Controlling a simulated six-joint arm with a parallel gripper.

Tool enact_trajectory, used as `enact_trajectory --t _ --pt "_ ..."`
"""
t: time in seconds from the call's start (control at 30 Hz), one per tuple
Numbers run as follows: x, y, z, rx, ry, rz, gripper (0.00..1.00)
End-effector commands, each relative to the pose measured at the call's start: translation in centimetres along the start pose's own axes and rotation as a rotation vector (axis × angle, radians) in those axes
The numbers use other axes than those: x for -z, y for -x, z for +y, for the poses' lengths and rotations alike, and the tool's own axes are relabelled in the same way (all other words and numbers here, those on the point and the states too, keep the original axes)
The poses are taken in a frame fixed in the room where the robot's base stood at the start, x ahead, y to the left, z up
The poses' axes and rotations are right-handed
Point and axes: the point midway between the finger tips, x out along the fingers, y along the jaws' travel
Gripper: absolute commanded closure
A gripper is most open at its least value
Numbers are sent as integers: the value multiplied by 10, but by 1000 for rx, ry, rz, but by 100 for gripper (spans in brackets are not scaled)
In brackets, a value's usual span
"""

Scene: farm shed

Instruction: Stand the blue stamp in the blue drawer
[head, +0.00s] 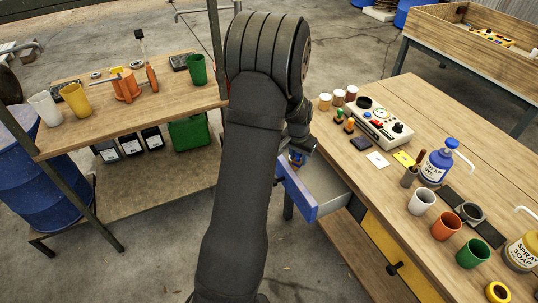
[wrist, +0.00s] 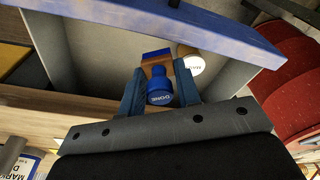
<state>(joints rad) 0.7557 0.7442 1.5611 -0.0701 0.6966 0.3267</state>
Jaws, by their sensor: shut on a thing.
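The blue stamp (wrist: 160,97) has a round blue knob marked "DONE" and a brown body. It sits between the two fingers of my gripper (wrist: 160,80), which is shut on it. The blue drawer (head: 296,191) is pulled open from the wooden bench. In the head view, my gripper (head: 298,154) is at the drawer's far end, and the stamp there is small and partly hidden. In the wrist view, the drawer's blue front (wrist: 225,35) crosses the top. I cannot tell whether the stamp touches the drawer floor.
A round white-topped thing with lettering (wrist: 191,62) is right beside the stamp. The bench top holds a grey control box (head: 379,123), small stamps (head: 348,124), a blue spray bottle (head: 437,166) and several cups. The drawer's near part (head: 322,193) looks empty.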

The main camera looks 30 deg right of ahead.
Motion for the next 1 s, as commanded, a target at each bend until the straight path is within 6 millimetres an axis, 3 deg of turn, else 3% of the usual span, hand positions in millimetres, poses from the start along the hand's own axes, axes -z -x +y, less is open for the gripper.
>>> enact_trajectory --t 0.1,0.3,0.57,1.0 --pt "2 -9 32 -3 -21 -2 84" --pt "0 -18 62 -2 -21 -1 84" --pt "-1 -30 67 -2 -17 -1 84" --pt "-8 -68 67 -2 -16 -2 84"
